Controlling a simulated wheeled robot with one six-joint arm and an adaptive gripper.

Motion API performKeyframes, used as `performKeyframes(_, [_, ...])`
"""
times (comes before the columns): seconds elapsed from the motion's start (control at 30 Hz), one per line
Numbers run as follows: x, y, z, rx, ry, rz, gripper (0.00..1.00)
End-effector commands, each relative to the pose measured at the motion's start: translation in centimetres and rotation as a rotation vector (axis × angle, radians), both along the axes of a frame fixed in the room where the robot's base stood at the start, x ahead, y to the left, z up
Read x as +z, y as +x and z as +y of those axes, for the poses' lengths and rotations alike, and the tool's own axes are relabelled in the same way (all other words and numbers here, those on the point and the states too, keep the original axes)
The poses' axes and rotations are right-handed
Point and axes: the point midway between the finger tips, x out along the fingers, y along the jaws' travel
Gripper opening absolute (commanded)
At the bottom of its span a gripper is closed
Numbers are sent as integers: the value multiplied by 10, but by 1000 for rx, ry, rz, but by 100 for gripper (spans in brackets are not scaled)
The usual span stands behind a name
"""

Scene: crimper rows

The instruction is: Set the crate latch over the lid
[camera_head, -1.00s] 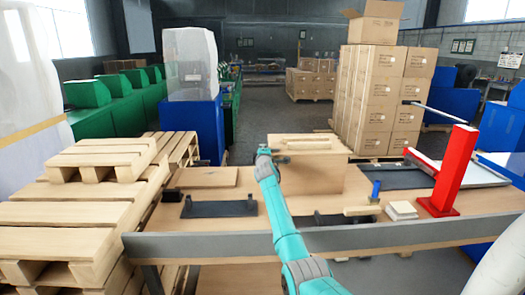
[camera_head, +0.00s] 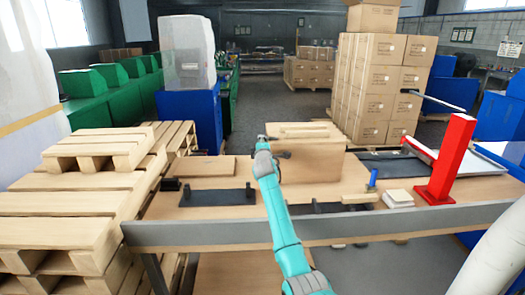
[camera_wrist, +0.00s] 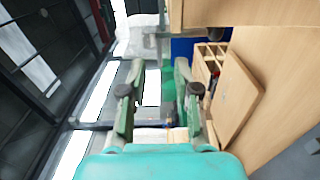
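The wooden crate (camera_head: 312,166) stands on the workbench with a flat wooden lid (camera_head: 325,130) on top. My gripper (camera_head: 270,146) is at the crate's upper left edge in the head view; I cannot tell whether it touches. In the wrist view my gripper (camera_wrist: 161,75) has its two fingers apart, with no object clearly held between them. Pale wooden surfaces fill the right of the wrist view. I cannot make out the latch for certain in either view.
The workbench (camera_head: 345,226) has a grey front edge. Dark brackets (camera_head: 217,196), a blue-handled item (camera_head: 373,180), pale blocks (camera_head: 398,198) and a red post (camera_head: 448,162) stand on it. Pallets (camera_head: 60,210) are at the left; stacked cartons (camera_head: 380,85) stand behind.

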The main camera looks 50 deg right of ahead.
Motion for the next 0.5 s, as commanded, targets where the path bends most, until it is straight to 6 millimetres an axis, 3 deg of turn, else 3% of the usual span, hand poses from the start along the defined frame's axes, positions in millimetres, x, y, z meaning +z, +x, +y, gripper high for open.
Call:
performKeyframes(0.3, [-1,-30,35,0,1,-1,31])
performKeyframes(0.5, [0,-41,47,-1,-1,1,31])
